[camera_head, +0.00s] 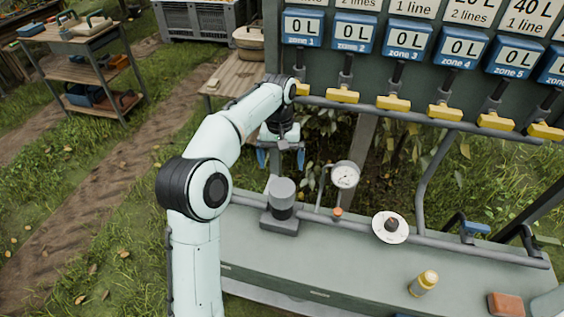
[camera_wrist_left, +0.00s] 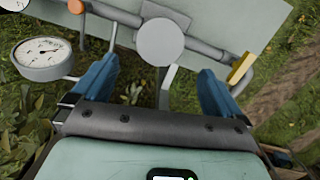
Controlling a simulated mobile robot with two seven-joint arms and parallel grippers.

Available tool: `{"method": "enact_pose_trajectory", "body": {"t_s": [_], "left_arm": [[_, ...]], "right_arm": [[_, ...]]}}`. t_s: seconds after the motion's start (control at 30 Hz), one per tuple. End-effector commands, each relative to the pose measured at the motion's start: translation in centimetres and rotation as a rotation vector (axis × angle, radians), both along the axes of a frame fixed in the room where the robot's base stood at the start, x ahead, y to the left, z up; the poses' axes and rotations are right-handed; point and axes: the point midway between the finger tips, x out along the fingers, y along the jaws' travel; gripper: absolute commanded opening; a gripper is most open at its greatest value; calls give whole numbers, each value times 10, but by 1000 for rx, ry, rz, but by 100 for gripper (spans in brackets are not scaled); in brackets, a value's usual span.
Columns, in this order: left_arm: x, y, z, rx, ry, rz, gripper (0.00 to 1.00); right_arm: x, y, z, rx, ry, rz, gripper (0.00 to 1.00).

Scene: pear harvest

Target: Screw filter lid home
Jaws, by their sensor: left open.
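The filter stands upright on the grey bench, a dark cylinder on a square base (camera_head: 279,226) with a light grey round lid (camera_head: 282,190) on top. In the left wrist view the lid (camera_wrist_left: 160,42) shows as a plain grey disc on the pipe, beyond and between the fingertips. Whether the lid is fully seated cannot be told. My left gripper (camera_head: 281,157) is open, its blue fingers pointing down, behind the filter in the head view and apart from it. The left wrist view also shows the gripper (camera_wrist_left: 157,88) with nothing between its fingers. My right gripper is not in view.
A pressure gauge (camera_head: 345,175) and an orange knob (camera_head: 338,213) stand right of the filter. Yellow valve handles (camera_head: 392,103) line the pipe above. A white dish (camera_head: 390,227) with a dark piece, a yellow-capped bottle (camera_head: 424,284) and a brown block (camera_head: 505,304) sit farther right.

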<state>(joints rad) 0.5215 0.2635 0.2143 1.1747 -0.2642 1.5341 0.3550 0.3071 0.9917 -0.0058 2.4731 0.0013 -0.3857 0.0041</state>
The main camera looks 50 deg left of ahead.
Motion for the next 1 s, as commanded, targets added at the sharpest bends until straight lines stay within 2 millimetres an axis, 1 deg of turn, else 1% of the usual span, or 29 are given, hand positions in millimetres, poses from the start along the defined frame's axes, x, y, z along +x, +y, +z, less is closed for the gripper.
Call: {"method": "enact_pose_trajectory", "body": {"t_s": [0.03,0.1,0.17,0.2,0.27,0.3,0.37,0.4,0.47,0.5,0.7,0.8,0.9,1.0], "left_arm": [[-1,-1,-3,-2,-13,-124,100],[-2,-1,-4,-4,-33,-334,100],[-3,-2,-4,-8,-50,-515,100],[-3,-3,-4,-11,-61,-635,100],[-3,-4,-4,-13,-77,-817,100],[-4,-4,-4,-14,-88,-938,100],[-4,-5,-3,-15,-101,-1117,100],[-4,-5,-3,-17,-109,-1239,100],[-5,-6,-3,-20,-121,-1420,100],[-5,-7,-2,-23,-126,-1540,100],[-6,-10,0,-30,-148,-2137,100],[-7,-11,1,-38,-152,-2398,100],[-7,-12,2,-46,-150,-2599,100],[-7,-13,3,-52,-147,-2728,100]], "right_arm": [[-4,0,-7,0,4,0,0],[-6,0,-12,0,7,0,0],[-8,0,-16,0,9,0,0],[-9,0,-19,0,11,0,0],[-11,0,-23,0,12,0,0],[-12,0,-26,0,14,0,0],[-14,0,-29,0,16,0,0],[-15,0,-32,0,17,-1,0],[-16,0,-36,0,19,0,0],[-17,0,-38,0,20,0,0],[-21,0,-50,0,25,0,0],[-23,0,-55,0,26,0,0],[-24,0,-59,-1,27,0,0],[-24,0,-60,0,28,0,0]]}}
